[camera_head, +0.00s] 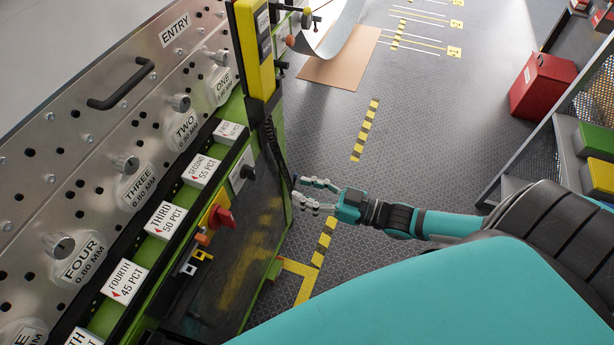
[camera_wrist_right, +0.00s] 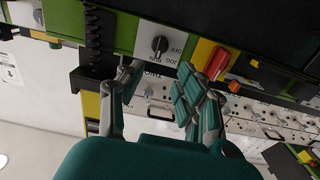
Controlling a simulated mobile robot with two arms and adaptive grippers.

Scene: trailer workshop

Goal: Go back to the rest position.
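My right gripper (camera_head: 300,191) reaches in from the right in the head view, beside the front edge of the machine panel (camera_head: 215,180). Its fingers are spread with nothing between them; it also shows open in the right wrist view (camera_wrist_right: 158,78). Beyond the fingertips in that view are a rotary knob (camera_wrist_right: 160,44) on a white plate and a red handle (camera_wrist_right: 212,58) on yellow. The fingers look apart from the knob; whether they touch the panel edge or the cable, I cannot tell. My left gripper is not in view.
A black coiled cable (camera_head: 277,150) hangs from a yellow control box (camera_head: 256,50), close to my right fingertips. A red bin (camera_head: 541,86) and a rack with coloured boxes (camera_head: 597,142) stand at right. The metal floor (camera_head: 420,120) between is clear.

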